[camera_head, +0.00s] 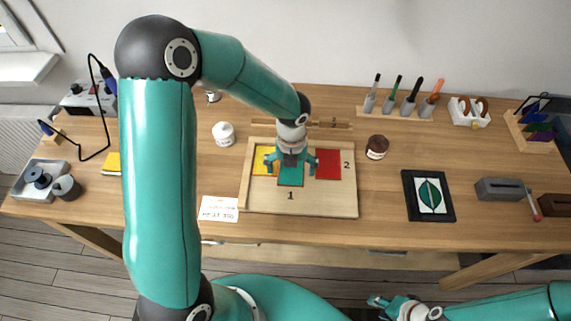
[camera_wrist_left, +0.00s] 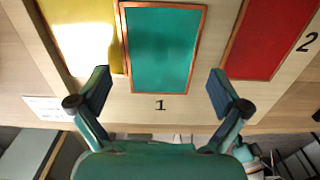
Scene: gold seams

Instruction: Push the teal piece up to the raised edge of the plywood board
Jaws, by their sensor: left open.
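The teal piece (camera_head: 291,178), copper-edged, lies flat on the plywood board (camera_head: 325,204), above the printed 1. In the left wrist view, the teal piece (camera_wrist_left: 163,48) sits beside the yellow piece (camera_wrist_left: 83,35), with a wider strip of bare wood between it and the red piece (camera_wrist_left: 270,36). The board has raised strips along its left (camera_head: 245,183) and far sides. My left gripper (camera_head: 290,167) is open above the teal piece, its fingers (camera_wrist_left: 159,92) spread to either side and holding nothing. My right gripper (camera_head: 380,302) is at the bottom, in front of the table; its jaws are unclear.
A white printed card (camera_head: 218,209) lies left of the board. A white jar (camera_head: 224,134) and a brown jar (camera_head: 377,147) stand near its back corners. A black-framed leaf picture (camera_head: 428,196) lies to the right. The table between board and picture is clear.

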